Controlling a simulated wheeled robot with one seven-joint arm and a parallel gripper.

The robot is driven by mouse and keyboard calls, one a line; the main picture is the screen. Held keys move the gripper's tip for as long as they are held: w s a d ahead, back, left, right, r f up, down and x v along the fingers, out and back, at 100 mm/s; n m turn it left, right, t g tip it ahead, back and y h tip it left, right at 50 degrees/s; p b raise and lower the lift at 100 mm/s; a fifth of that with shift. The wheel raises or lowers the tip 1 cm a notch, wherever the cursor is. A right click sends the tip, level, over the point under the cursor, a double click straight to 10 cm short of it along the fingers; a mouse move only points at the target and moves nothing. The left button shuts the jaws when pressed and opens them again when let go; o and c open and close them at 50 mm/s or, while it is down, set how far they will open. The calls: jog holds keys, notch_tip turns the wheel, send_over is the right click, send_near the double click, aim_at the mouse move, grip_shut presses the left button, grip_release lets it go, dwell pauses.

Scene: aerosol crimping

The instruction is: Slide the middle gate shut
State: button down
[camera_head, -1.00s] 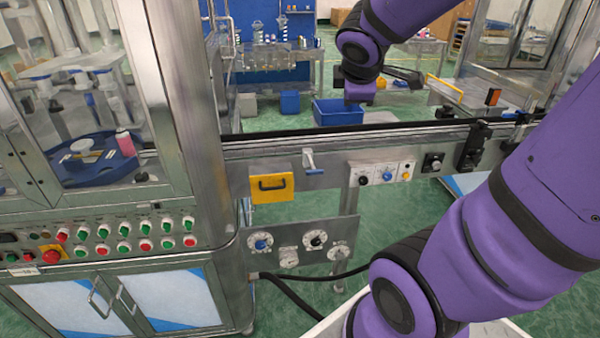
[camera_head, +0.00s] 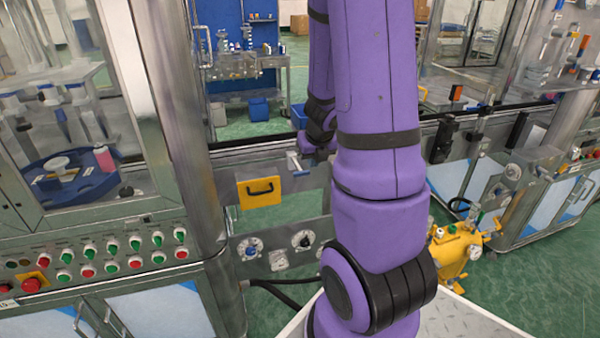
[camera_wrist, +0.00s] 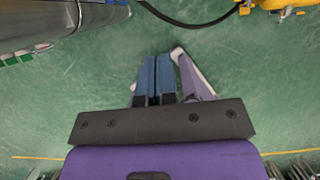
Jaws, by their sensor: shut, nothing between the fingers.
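I cannot tell for sure which part is the middle gate. A yellow plate (camera_head: 260,191) with a black bar handle sits on the front of the conveyor rail, left of my arm in the head view. A small lever with a pale, blue-tinted handle (camera_head: 296,162) juts from the rail just right of it. My gripper (camera_wrist: 156,62) is shut and empty in the wrist view, its blue fingers together above bare green floor. In the head view my arm hides the gripper and part of the rail.
The conveyor rail (camera_head: 240,160) runs across behind my arm. A glazed machine cabinet with red and green buttons (camera_head: 112,250) stands at the left. A yellow device (camera_head: 458,250) stands on the floor at the right. A black cable (camera_wrist: 195,22) crosses the floor in the wrist view.

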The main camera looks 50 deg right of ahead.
aim_at(305, 171)
jog(key=shift+w+d+f, duration=0.7)
jog(key=shift+w+f, duration=0.4)
jog(key=shift+f, duration=0.4)
jog(key=shift+w+d+f, duration=0.65)
jog(key=shift+w+f, duration=0.4)
jog(key=shift+f, duration=0.45)
jog(key=shift+w+d+f, duration=0.7)
jog(key=shift+w+f, duration=0.4)
jog(key=shift+f, duration=0.4)
jog(key=shift+w, duration=0.1)
